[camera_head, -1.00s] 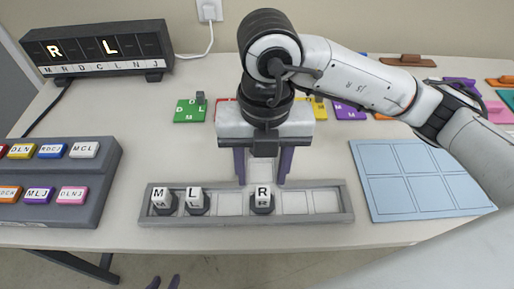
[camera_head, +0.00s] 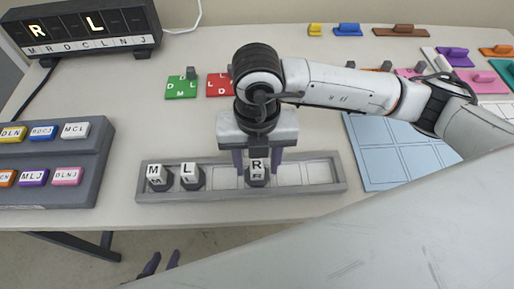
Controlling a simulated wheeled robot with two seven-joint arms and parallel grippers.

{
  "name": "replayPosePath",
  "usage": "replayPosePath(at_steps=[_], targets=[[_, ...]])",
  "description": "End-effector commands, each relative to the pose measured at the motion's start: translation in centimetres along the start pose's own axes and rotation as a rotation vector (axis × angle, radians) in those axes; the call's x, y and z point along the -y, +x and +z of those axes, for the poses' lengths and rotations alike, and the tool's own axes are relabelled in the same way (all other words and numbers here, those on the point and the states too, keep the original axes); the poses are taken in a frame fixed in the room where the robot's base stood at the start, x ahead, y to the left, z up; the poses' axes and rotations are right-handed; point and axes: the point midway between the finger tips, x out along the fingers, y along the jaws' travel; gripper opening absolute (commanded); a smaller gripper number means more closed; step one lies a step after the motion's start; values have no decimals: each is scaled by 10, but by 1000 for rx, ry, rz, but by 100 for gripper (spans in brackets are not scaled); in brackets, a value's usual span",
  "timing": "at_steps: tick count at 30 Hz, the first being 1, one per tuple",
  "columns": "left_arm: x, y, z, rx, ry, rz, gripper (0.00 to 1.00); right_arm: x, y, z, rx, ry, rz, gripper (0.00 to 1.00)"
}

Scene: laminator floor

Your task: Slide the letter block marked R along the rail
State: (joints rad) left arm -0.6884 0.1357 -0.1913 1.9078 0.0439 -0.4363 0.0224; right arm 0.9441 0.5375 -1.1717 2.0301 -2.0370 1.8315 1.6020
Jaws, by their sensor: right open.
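The letter block R (camera_head: 257,168) stands upright on a dark base in the grey rail (camera_head: 330,187), right of the rail's middle. My right gripper (camera_head: 257,166) is lowered over it, with one purple finger on each side of the block; the jaws are open, and I cannot tell whether a finger touches it. Blocks M (camera_head: 157,176) and L (camera_head: 190,175) stand in the rail's left part, with an empty gap between L and R.
The rail is empty right of R. A display (camera_head: 85,28) lit with R and L stands back left. A grey button panel (camera_head: 85,150) is at left. A blue gridded mat (camera_head: 385,160) lies right, partly under my right arm. Green (camera_head: 181,89) and red (camera_head: 216,87) tiles lie behind the rail.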

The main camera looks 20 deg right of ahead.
Motion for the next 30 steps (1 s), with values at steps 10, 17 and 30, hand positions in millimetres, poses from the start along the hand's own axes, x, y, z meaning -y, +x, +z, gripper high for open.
replayPosePath(at_steps=[10,17,30], targets=[[0,-1,-2,-2,0,0,31,0,20,0,1,0,1,45],[0,-1,-2,-3,0,0,31,0,20,0,1,0,1,39],[1,0,-4,-7,1,-1,31,0,20,1,1,-2,0,0]])
